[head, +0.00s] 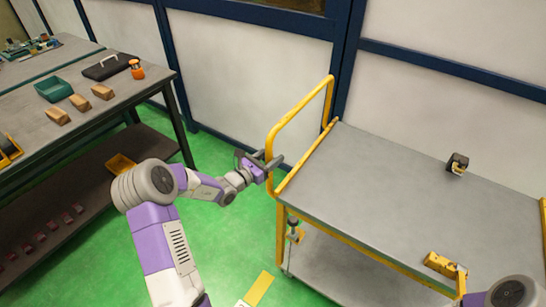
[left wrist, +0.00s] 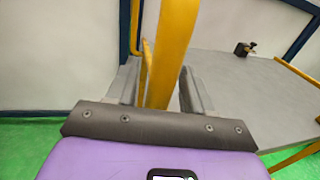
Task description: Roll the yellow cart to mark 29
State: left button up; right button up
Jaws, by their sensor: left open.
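The yellow cart (head: 395,190) stands at the right in the head view, with a grey top and a yellow frame. Its yellow push handle (head: 300,113) rises at the cart's left end. My left gripper (head: 277,163) is at the near upright of this handle. In the left wrist view the handle bar (left wrist: 172,50) runs between the two open fingers (left wrist: 158,90), with a gap visible beside it. My right gripper is not in view; only part of my right arm shows at the bottom right. A floor marker (head: 258,289) lies near the cart, its number unreadable.
A dark workbench (head: 30,125) at the left holds a green bin (head: 53,89), wooden blocks (head: 103,92), a black case and an orange item. A small dark device (head: 457,163) and a yellow part (head: 440,264) sit on the cart. Green floor lies between bench and cart.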

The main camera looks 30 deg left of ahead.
pick_arm(q)
jog(key=shift+w+d, duration=0.15)
jog(key=shift+w, duration=0.3)
jog(key=shift+c, duration=0.5)
grip_shut()
